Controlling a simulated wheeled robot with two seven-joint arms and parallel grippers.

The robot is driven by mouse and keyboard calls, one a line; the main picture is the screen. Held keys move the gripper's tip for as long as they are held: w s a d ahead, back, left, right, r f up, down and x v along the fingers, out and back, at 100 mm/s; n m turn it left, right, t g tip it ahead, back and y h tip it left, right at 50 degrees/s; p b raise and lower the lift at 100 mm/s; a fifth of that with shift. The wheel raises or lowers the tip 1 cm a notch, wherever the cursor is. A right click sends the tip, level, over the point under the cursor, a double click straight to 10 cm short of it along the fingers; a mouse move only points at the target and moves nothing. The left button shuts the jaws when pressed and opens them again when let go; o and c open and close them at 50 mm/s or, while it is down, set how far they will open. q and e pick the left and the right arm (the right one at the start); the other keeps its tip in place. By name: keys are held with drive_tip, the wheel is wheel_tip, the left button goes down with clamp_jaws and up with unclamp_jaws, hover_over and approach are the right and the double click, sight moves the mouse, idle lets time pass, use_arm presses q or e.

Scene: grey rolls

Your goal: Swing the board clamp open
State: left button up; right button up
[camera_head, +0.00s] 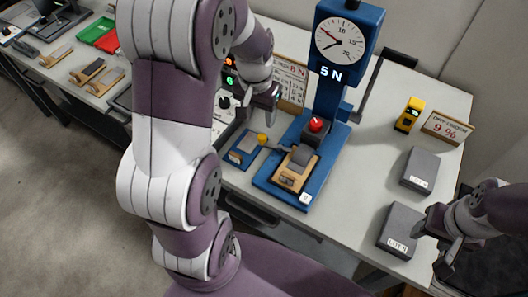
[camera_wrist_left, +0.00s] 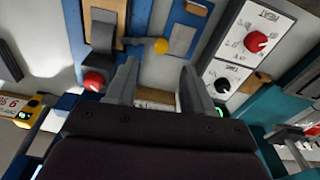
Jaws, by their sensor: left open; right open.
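The wooden board (camera_head: 296,176) with a grey roll or strip on it lies on the blue base of the press. The board clamp's handle ends in a yellow ball (camera_head: 262,139) at the board's left side; in the left wrist view the yellow ball (camera_wrist_left: 161,46) sits just beyond my fingertips, on a thin grey bar reaching from the board. My left gripper (camera_head: 270,112) is open and empty, above and behind the ball; its fingers (camera_wrist_left: 160,78) show apart in the wrist view. My right gripper (camera_head: 442,252) is open at the lower right, beside a grey block, away from the clamp.
The press (camera_head: 335,75) with dial, red knob (camera_head: 316,125) and side lever stands behind the board. A blue plate (camera_head: 243,150) lies left of the ball. A control box with knobs (camera_wrist_left: 240,55) is near my left fingers. Grey blocks (camera_head: 421,168) stand at the right.

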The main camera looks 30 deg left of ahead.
sight(262, 136)
use_arm(q)
drive_tip(key=w+a+r+m, duration=0.2)
drive_tip(key=w, duration=0.2)
drive_tip(key=shift+m+g+h, duration=0.3)
drive_tip(key=shift+m+g, duration=0.2)
drive_tip(key=shift+m, duration=0.1)
drive_tip(key=f, duration=0.4)
drive_tip(key=s+d+f+b, duration=0.1)
drive_tip(key=f, duration=0.7)
drive_tip(key=shift+s+d+f, duration=0.2)
drive_tip(key=shift+s+f, duration=0.15)
drive_tip(key=shift+s, duration=0.05)
use_arm(e)
wheel_tip(262, 136, down, 3)
drive_tip(key=shift+f, duration=0.1)
use_arm(q)
clamp_jaws()
